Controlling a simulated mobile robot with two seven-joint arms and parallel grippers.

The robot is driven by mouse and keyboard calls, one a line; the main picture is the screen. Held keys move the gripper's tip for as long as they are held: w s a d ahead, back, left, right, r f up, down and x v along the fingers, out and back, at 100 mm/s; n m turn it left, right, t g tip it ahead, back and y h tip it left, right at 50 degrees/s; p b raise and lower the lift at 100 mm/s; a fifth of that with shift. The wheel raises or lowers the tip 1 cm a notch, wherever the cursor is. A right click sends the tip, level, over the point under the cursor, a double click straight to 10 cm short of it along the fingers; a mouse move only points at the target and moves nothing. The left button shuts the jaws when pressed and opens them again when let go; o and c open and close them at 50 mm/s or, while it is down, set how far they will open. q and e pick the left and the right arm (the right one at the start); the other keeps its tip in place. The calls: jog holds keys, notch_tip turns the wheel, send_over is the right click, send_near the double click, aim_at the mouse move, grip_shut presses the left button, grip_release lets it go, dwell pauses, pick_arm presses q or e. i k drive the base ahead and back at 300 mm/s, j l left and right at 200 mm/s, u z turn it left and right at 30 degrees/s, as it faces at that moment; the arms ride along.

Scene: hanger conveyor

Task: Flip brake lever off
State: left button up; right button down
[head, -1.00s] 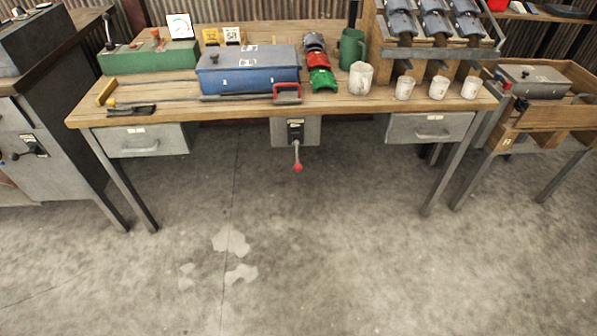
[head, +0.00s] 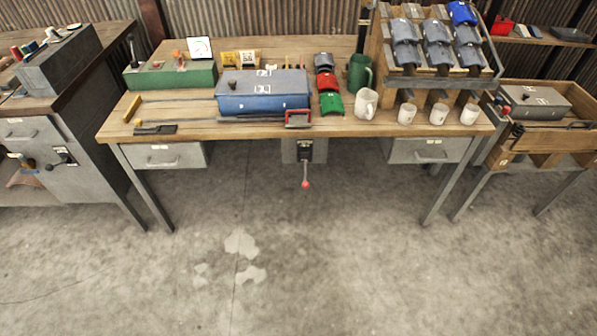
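A lever with a red knob (head: 306,184) hangs down from a grey box (head: 291,151) under the front edge of the wooden workbench (head: 390,124). A black-handled lever (head: 63,158) sits on the front of the grey cabinet at the left. No readable label tells which of these is the brake lever. Neither of my grippers is in view.
A lower wooden table (head: 540,147) stands at the right. The concrete floor (head: 340,260) in front is clear.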

aim_at(305, 155)
jog(key=i+j+z, duration=0.2)
jog(key=i+j, duration=0.25)
jog(key=j, duration=0.15)
jog(key=i+j+z, duration=0.25)
jog(key=j, duration=0.4)
jog(key=i+j+z, duration=0.1)
jog(key=i+j, duration=0.2)
jog(key=i+j+z, duration=0.1)
jog(key=j, duration=0.35)
jog(key=i+j+z, duration=0.1)
jog(key=j, duration=0.25)
jog(key=i, duration=0.1)
